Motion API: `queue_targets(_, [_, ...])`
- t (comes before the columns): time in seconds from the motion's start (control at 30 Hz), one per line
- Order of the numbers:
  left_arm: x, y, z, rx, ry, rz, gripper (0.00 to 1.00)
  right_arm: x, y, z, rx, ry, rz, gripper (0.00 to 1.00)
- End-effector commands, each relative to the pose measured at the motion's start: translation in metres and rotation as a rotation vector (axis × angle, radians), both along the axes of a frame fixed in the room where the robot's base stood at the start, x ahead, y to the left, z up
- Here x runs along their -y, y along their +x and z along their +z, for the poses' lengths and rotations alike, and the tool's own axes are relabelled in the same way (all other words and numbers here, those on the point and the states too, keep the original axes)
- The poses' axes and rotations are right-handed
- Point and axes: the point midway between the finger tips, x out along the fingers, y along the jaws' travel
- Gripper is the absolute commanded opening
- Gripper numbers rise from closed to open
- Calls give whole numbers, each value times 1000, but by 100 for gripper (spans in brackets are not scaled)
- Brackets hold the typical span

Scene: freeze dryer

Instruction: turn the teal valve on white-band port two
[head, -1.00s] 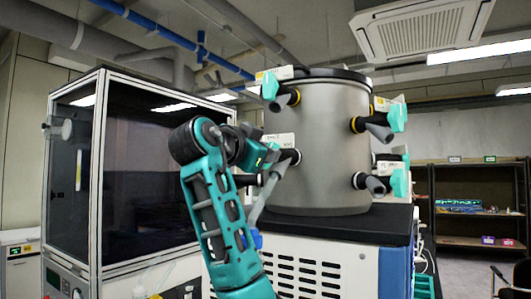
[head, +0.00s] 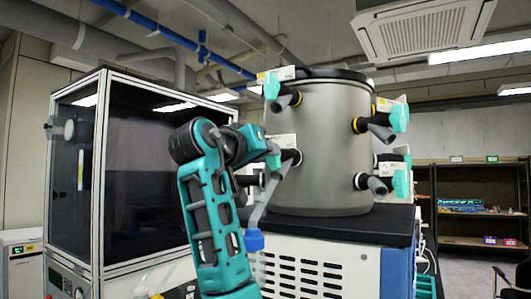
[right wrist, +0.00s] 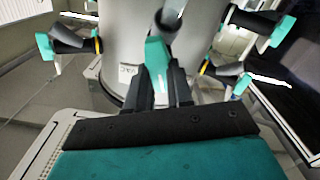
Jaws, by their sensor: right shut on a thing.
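The grey steel drum (head: 325,150) of the freeze dryer carries several dark ports with teal valves. My right gripper (head: 272,156) is at the lower left port (head: 291,157), which has a pale band where it meets the drum. In the right wrist view its two dark fingers (right wrist: 160,85) are shut on the teal valve (right wrist: 156,56), one on each side. The port's grey tube (right wrist: 171,18) runs just beyond the valve. In the head view the gripper and wrist partly hide this valve. My left gripper is not in view.
Other teal valves sit at the upper left (head: 270,86), upper right (head: 398,118) and lower right (head: 400,183) of the drum. A dark-glass cabinet (head: 140,170) stands close at left. A shelf (head: 470,200) stands at the back right.

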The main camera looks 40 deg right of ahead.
Motion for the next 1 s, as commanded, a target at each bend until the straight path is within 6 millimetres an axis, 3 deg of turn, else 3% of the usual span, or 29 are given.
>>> queue_targets(0.5, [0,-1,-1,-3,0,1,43,-1,2,-2,-436,-123,1,0])
queue_targets(1.0, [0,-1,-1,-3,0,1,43,-1,3,-3,-625,-179,2,0])
